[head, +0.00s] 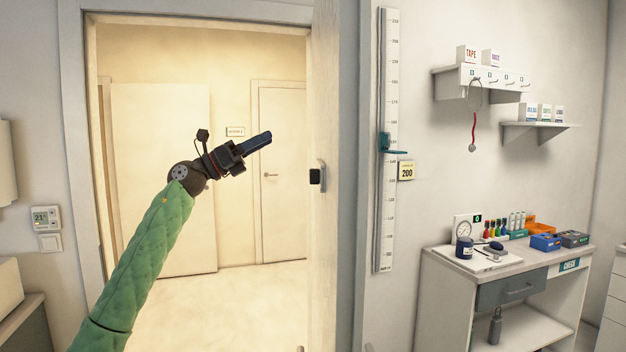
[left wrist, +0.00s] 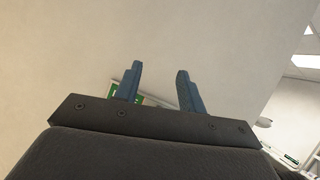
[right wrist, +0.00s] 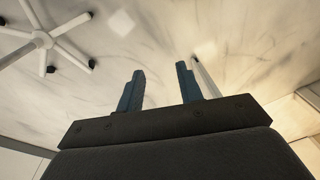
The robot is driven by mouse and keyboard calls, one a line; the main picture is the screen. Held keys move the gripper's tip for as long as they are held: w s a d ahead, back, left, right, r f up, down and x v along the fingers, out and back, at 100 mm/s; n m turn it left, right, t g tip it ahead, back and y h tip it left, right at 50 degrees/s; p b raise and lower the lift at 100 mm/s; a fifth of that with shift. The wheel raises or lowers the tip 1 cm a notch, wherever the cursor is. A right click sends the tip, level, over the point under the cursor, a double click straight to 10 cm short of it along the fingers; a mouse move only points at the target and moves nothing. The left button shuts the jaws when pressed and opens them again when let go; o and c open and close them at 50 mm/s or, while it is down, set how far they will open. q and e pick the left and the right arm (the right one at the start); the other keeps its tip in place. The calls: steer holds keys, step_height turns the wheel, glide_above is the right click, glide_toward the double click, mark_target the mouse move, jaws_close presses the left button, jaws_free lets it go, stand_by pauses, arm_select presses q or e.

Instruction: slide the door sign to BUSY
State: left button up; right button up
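The open door (head: 325,120) stands nearly edge-on in the head view, and its sign does not show there. In the left wrist view a green and white sign (left wrist: 116,88) shows on a pale surface, mostly hidden behind my left gripper (left wrist: 160,70). I cannot read it. The left gripper's fingers are apart with nothing between them. In the head view the left gripper (head: 258,142) is in the doorway, left of the door edge and pointing toward it. My right gripper (right wrist: 160,70) is open and empty, seen only in the right wrist view, with floor beyond it.
A black and metal door handle (head: 317,176) sticks out at the door edge. Right of the door are a height scale (head: 386,200), shelves (head: 482,82) and a stocked cabinet (head: 440,262). A wheeled stand base (right wrist: 42,40) is on the floor. The corridor floor is clear.

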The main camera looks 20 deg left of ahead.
mark_target(316, 177)
arm_select(q)
steer(key=s+d+f+m+g+y, duration=0.25)
steer(key=f+m+g, duration=0.3)
steer(key=f, duration=0.35)
steer(key=p+x, duration=0.3)
steer(key=x, duration=0.5)
steer(key=shift+d, duration=0.3)
arm_select(e)
step_height(316, 177, down, 13)
steer(key=s+d, duration=0.1)
steer(key=shift+s+d+f, duration=0.15)
steer(key=shift+s+d, duration=0.15)
arm_select(q)
steer(key=shift+g, duration=0.25)
steer(key=shift+w, duration=0.1)
jaws_close()
